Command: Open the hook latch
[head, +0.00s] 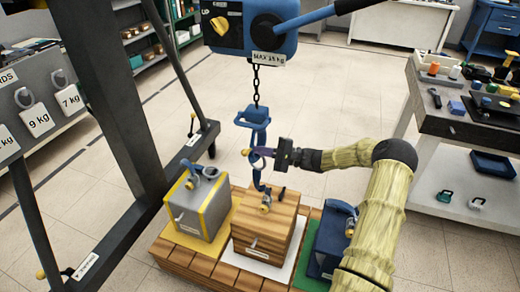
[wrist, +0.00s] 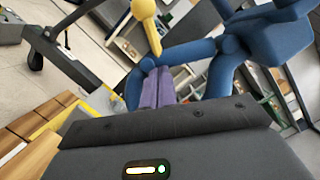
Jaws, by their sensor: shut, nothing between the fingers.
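The blue hook (head: 257,133) hangs on a chain from the hoist, above the wooden crate (head: 272,235). Its blue body fills the upper right of the wrist view (wrist: 197,52). A yellow knob (head: 246,152) at the hook's left side appears to be the latch handle; in the wrist view the knob (wrist: 146,12) stands just beyond my fingertips. My gripper (head: 260,153) is at the hook, coming from the right. Its purple fingers (wrist: 157,82) are shut and empty, close to the hook and knob. I cannot tell whether they touch. The latch's exact position is unclear.
A grey crate with yellow edges (head: 198,214) stands left of the wooden crate, and a blue one (head: 328,243) stands right, all on a wooden pallet (head: 218,272). The hoist's dark post (head: 110,110) is at left. A tool bench (head: 470,125) stands at right.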

